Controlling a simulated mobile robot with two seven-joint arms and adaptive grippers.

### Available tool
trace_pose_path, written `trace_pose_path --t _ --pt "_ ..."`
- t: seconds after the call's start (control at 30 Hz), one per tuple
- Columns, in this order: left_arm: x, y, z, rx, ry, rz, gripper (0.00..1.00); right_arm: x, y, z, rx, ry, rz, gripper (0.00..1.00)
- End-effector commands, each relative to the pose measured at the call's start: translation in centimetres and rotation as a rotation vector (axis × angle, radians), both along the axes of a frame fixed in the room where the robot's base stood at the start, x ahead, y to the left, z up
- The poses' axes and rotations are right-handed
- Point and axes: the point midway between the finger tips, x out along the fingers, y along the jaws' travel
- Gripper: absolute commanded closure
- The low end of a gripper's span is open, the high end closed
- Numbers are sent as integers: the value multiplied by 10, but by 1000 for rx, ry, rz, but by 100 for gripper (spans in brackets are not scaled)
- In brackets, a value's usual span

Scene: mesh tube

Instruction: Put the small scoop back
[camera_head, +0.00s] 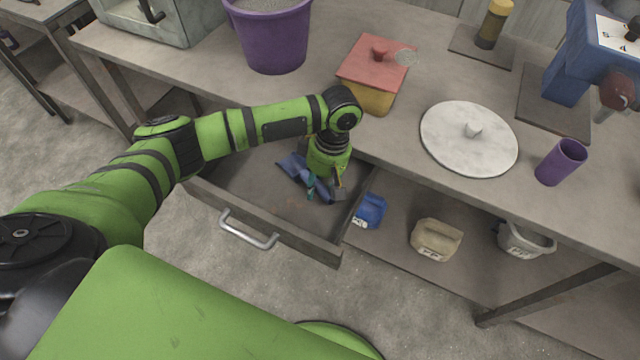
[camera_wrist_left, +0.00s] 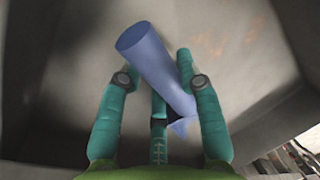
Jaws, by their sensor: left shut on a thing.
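In the head view the scoop (camera_head: 294,167) shows low in the open drawer (camera_head: 228,196), partly hidden by my gripper. My left gripper (camera_head: 324,188) reaches down into the drawer, its teal fingers shut on the scoop. The fingers (camera_wrist_left: 160,85) hide part of its narrower end. I cannot tell whether the scoop touches the drawer floor. My right gripper is not in view.
The drawer's metal handle (camera_head: 249,233) faces the front. On the worktop are a purple bucket (camera_head: 270,35), a red-lidded box (camera_head: 375,65), a round white disc (camera_head: 468,140) and a purple cup (camera_head: 561,162). Containers, including a beige one (camera_head: 435,240), stand on the lower shelf.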

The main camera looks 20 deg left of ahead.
Motion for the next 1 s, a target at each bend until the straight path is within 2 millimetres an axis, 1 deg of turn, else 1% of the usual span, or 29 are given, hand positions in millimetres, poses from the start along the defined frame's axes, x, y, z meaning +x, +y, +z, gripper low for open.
trace_pose_path --t 0.13,0.17,0.2,0.23,0.53,0.63,0.77,1.0 --pt "0 0 -2 0 1 1 100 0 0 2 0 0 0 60" --pt "0 0 -3 -1 0 1 61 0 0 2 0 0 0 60" --pt "0 0 -3 -1 0 1 45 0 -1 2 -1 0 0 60" --pt "0 0 -3 -1 0 1 41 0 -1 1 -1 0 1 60" --pt "0 0 -2 0 0 1 41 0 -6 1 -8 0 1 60" --pt "1 0 2 0 -1 0 41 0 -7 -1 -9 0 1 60" --pt "4 -3 21 -2 -2 0 41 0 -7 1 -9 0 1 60" --pt "14 -8 72 -3 -3 0 41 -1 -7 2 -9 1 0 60"
